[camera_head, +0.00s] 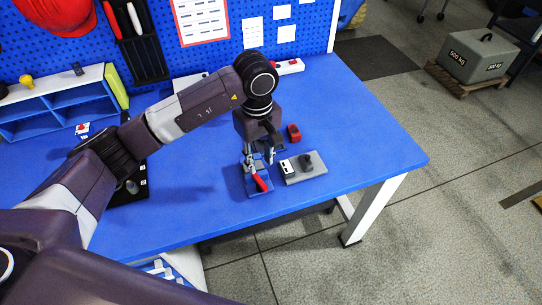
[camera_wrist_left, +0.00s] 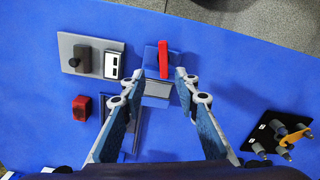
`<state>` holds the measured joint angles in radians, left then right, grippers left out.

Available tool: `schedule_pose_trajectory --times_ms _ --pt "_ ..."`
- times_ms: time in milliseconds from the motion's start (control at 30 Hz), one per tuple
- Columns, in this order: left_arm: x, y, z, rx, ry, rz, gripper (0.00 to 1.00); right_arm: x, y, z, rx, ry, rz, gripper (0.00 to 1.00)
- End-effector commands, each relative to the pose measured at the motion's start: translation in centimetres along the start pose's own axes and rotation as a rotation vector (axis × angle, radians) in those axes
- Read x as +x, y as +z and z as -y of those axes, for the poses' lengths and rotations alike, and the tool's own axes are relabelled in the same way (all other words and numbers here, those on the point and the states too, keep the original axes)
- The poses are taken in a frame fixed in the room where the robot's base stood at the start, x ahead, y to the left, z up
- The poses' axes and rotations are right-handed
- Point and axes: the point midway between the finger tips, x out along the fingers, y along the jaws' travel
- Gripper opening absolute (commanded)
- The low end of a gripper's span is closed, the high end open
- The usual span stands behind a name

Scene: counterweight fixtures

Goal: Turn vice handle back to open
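The vice (camera_head: 258,187) is a small blue fixture near the front edge of the blue table, with a red handle (camera_head: 262,183). In the left wrist view, the red handle (camera_wrist_left: 163,60) stands straight up in the picture, over the blue-grey vice body (camera_wrist_left: 157,88). My left gripper (camera_head: 258,156) points down just above and behind the handle, partly hiding the vice. In the left wrist view, my left gripper (camera_wrist_left: 158,77) is open, with its fingers on either side of the vice and a gap to the handle. My right gripper is not in view.
A grey plate with a black knob (camera_head: 314,170) lies right beside the vice. A red block (camera_head: 293,133) sits behind it. A black board with metal and orange parts (camera_wrist_left: 285,134) lies on the other side. The table's right part (camera_head: 370,130) is clear.

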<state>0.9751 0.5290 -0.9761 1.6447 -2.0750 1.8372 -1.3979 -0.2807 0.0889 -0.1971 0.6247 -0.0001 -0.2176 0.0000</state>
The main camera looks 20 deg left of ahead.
Motion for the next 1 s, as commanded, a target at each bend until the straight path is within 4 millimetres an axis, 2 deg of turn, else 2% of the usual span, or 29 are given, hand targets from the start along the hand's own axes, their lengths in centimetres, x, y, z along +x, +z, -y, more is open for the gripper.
schedule_pose_trajectory --times_ms 100,233,367,500,700,867,1000 --pt "1.1 0.0 0.2 0.003 -0.006 -0.004 0.29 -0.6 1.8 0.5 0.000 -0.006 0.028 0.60" --pt "3.1 0.1 0.2 0.000 -0.007 0.001 0.29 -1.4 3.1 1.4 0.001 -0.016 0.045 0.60" --pt "5.2 0.0 0.2 0.000 -0.005 0.000 0.29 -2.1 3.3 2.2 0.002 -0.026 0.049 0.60" --pt "6.8 0.0 0.0 0.001 -0.002 0.000 0.29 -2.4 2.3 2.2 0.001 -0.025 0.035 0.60" --pt "7.6 0.0 0.1 0.000 -0.002 -0.001 0.29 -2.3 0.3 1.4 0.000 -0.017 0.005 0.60" --pt "7.7 0.0 0.0 0.000 -0.001 -0.001 0.29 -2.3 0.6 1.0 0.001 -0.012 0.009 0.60" --pt "7.6 0.0 0.0 0.000 -0.001 -0.001 0.15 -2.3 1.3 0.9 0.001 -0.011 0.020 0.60"
